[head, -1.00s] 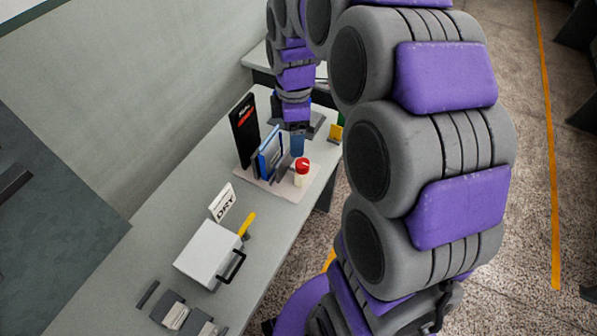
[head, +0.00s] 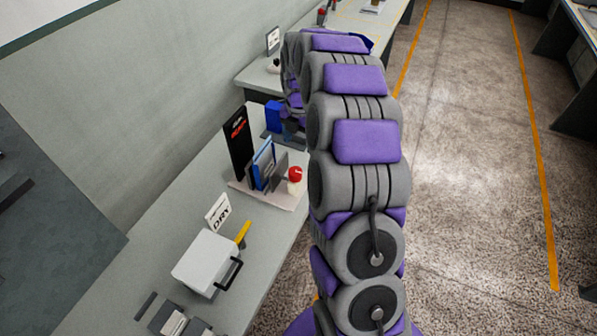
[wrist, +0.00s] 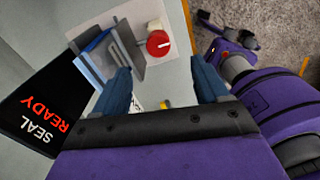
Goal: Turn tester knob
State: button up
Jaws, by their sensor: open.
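The red knob (head: 295,174) sits on a pale base plate (head: 268,194), right of upright blue and grey plates (head: 263,165). In the wrist view the knob (wrist: 158,43) is round and red with a white mark, on a white body. My gripper (wrist: 160,67) is open, with its two blue fingers spread apart and nothing between them. In that picture the knob lies beyond the fingertips, between their lines, and apart from them. In the head view my gripper is beyond the knob, partly hidden by my arm.
A black SEAL READY sign (head: 238,143) stands left of the plates, and close to my gripper in the wrist view (wrist: 45,115). Nearer on the bench are a DRY sign (head: 219,213), a white box (head: 207,263) with a black handle and a yellow piece (head: 243,234).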

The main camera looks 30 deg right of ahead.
aim_at(296, 170)
jog(key=f, duration=0.2)
jog(key=a+f+b, duration=0.1)
jog(key=f, duration=0.2)
jog(key=a+f+b, duration=0.1)
jog(key=f, duration=0.2)
jog(key=shift+a+f, duration=0.15)
jog(key=shift+f, duration=0.1)
jog(key=f, duration=0.1)
jog(key=d+f, duration=0.1)
jog(key=f, duration=0.2)
jog(key=shift+d+f+b, duration=0.3)
jog(key=shift+d+b, duration=0.05)
jog(key=shift+b, duration=0.05)
jog(key=shift+f, duration=0.15)
jog(key=shift+a, duration=0.65)
jog(key=shift+c, duration=0.3)
jog(key=shift+d, duration=0.4)
jog(key=c, duration=0.6)
jog(key=shift+a, duration=0.1)
jog(key=c, duration=0.3)
jog(key=shift+c, duration=0.2)
